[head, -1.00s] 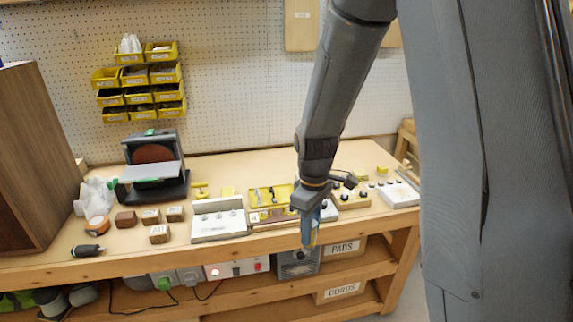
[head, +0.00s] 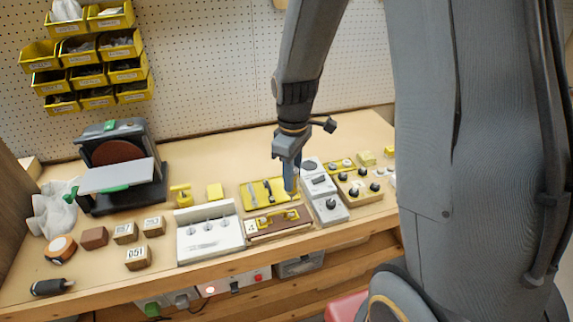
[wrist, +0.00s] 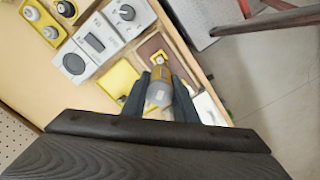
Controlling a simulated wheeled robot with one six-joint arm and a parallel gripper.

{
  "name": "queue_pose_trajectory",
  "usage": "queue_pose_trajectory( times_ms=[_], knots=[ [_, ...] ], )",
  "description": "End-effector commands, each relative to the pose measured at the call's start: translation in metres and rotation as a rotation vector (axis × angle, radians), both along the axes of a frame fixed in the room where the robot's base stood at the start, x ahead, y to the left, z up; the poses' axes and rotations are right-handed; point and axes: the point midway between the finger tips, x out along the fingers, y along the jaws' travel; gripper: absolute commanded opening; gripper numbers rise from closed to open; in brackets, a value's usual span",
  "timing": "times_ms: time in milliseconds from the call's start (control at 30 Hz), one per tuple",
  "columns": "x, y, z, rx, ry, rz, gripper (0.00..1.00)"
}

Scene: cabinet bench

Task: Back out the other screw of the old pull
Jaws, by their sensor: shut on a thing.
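The old pull (head: 277,217) is a brass-yellow bar on a brown wooden front (head: 282,230), which lies near the bench's front edge in the head view. My gripper (head: 289,168) is above and slightly right of it. In the wrist view my gripper (wrist: 160,92) is shut on a grey-and-yellow cylindrical tool (wrist: 158,88), apparently a screwdriver. The brown front (wrist: 152,47) and a small yellow part of the pull (wrist: 159,59) show just beyond the tool. The tool's tip and the screws are hidden or too small to tell, so contact is unclear.
A yellow tray (head: 253,192) lies behind the front. A white fixture (head: 208,242) stands to the left. A grey-white block with knobs (head: 330,208) and a wooden knob block (head: 362,191) are close on the right. A sander (head: 117,172) is farther left.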

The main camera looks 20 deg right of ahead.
Motion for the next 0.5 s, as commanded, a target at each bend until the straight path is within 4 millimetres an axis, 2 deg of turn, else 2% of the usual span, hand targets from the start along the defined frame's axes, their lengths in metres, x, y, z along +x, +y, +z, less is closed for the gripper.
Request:
queue_pose_trajectory(
  times_ms=[267,500],
  knots=[
    [0.000,0.001,-0.013,0.000,0.000,0.003,0.06],
    [0.001,0.001,-0.035,0.000,-0.001,0.001,0.06]
  ],
)
